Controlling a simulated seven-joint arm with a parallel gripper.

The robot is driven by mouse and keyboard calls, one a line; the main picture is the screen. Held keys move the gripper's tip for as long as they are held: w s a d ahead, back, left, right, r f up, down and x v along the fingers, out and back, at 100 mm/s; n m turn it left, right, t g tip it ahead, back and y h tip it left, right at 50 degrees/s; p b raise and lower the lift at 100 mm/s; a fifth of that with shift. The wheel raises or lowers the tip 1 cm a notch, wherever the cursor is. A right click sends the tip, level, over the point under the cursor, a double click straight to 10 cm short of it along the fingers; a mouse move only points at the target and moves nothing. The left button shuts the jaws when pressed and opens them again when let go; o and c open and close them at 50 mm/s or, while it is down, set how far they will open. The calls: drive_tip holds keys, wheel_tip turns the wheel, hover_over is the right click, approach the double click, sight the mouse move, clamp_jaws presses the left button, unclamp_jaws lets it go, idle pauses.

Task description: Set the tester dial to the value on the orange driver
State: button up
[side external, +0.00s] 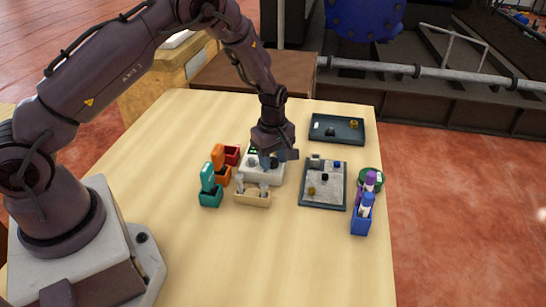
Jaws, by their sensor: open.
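The tester looks like a pale grey box (254,175) near the middle of the table, with a small dark green patch at its back left. My gripper (272,163) points down at this box, its fingers at or just over the top. The jaws are open; the gap between them is too small to make out here. The dial is not clearly visible and may be behind my gripper. The orange driver (218,154) stands upright in an orange holder left of the box. Any value on it is too small to read.
A teal driver (207,177) in a teal holder and a beige rack (253,199) stand close by. A dark-rimmed tray (324,197) with small parts lies right, with a blue pen cup (361,222) beside it. A dark tray (325,120) lies behind. The front table is clear.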

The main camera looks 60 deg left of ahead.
drive_tip(key=c, duration=0.6)
drive_tip(key=shift+c, duration=0.2)
drive_tip(key=m, duration=0.4)
drive_tip(key=shift+m, duration=0.4)
drive_tip(key=m, duration=0.4)
drive_tip(key=shift+m, duration=0.3)
drive_tip(key=m, duration=0.4)
drive_tip(key=shift+m, duration=2.3)
